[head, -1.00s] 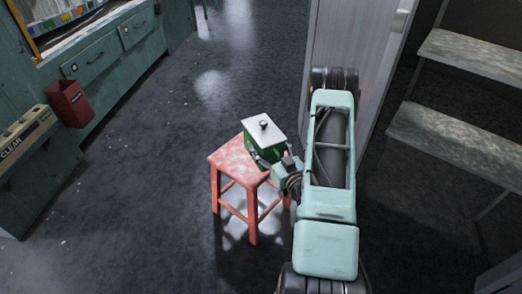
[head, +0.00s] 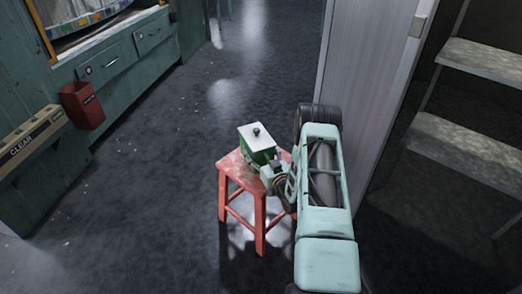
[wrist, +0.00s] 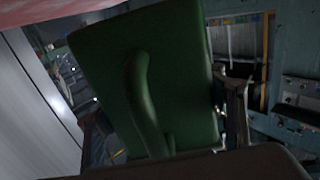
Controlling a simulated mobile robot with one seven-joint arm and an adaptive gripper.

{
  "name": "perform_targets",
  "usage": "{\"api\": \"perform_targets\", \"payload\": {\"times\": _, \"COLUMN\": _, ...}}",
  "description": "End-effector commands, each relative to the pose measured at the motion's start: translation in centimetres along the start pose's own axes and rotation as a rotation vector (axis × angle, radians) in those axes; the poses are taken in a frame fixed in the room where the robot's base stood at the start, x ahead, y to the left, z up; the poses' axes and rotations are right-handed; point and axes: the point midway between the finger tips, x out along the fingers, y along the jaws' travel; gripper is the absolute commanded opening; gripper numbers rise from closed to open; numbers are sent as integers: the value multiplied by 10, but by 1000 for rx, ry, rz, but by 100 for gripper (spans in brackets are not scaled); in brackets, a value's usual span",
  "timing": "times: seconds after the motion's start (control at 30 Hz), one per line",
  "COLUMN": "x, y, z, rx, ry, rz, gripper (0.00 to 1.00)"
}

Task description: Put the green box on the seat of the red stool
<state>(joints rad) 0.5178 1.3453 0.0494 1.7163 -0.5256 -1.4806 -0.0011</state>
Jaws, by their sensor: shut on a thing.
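The green box (head: 262,157) has a white lid with a dark knob on top. It is upright over the seat of the red stool (head: 230,168), toward the back of the seat. I cannot tell whether its base touches the seat. My gripper (head: 268,173) is shut on the box from its near right side, and my arm hides part of the stool's right side. In the wrist view the box (wrist: 190,75) fills the middle, with a curved green handle on its face. One finger (wrist: 236,110) shows at its right edge.
A teal counter with drawers (head: 115,65) runs along the left, with a red bin (head: 83,106) on it. A pale door panel (head: 375,60) and grey shelves (head: 470,145) stand on the right. The floor left of the stool is clear.

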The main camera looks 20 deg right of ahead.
Motion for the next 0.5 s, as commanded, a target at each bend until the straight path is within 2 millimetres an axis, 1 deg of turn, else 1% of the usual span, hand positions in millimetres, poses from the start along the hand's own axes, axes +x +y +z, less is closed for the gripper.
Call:
{"api": "perform_targets", "payload": {"times": 0.03, "x": 0, "y": 0, "z": 9, "rx": 0, "ry": 6, "rz": 0, "gripper": 7}}
{"api": "perform_targets", "payload": {"times": 0.1, "x": 0, "y": 0, "z": 18, "rx": -1, "ry": 6, "rz": 0, "gripper": 7}}
{"api": "perform_targets", "payload": {"times": 0.17, "x": 0, "y": 0, "z": 24, "rx": -1, "ry": 6, "rz": 0, "gripper": 7}}
{"api": "perform_targets", "payload": {"times": 0.5, "x": 0, "y": 0, "z": 26, "rx": -2, "ry": 8, "rz": -1, "gripper": 7}}
